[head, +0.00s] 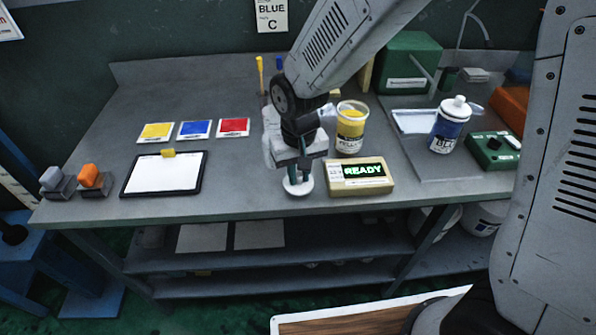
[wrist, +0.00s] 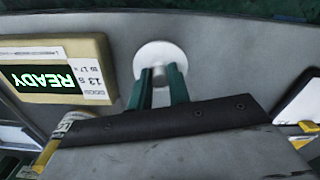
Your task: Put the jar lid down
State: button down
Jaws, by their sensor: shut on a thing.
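The jar lid (head: 298,186) is a round white disc low over the grey bench, near its front edge. It also shows in the wrist view (wrist: 152,57), with its knob between green fingertips. My gripper (head: 299,177) points down and is shut on the lid's knob; the wrist view shows the two fingers (wrist: 160,88) closed around it. I cannot tell whether the lid touches the bench. An open jar with yellow contents (head: 350,131) stands behind and to the right of my gripper.
A box with a READY display (head: 361,177) stands close to the right of the lid. A black-framed white board (head: 164,174) lies to the left, with bare bench between. Yellow, blue and red cards (head: 195,129) lie behind. A blue-labelled white bottle (head: 449,127) stands at the right.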

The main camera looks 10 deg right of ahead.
aim_at(299, 175)
jog(key=shift+f, duration=0.15)
jog(key=c, duration=1.3)
grip_release()
notch_tip(299, 175, up, 12)
jog(key=s+d+r+m, duration=0.1)
jog(key=s+d+r, duration=0.3)
jog(key=d, duration=0.2)
jog(key=s+d+r, duration=0.3)
jog(key=s+d, duration=0.1)
jog(key=d, duration=0.3)
jog(key=shift+m+t, duration=0.6)
jog(key=shift+m, duration=0.2)
jog(key=s+d, duration=0.2)
jog(key=s, duration=0.2)
jog(key=s+d, duration=0.3)
jog(key=s, duration=0.1)
jog(key=s+d+r, duration=0.1)
jog(key=s+d, duration=0.1)
jog(key=s, duration=0.1)
jog(key=shift+s+d+r, duration=0.1)
jog(key=shift+s+d, duration=0.2)
jog(key=shift+s, duration=0.1)
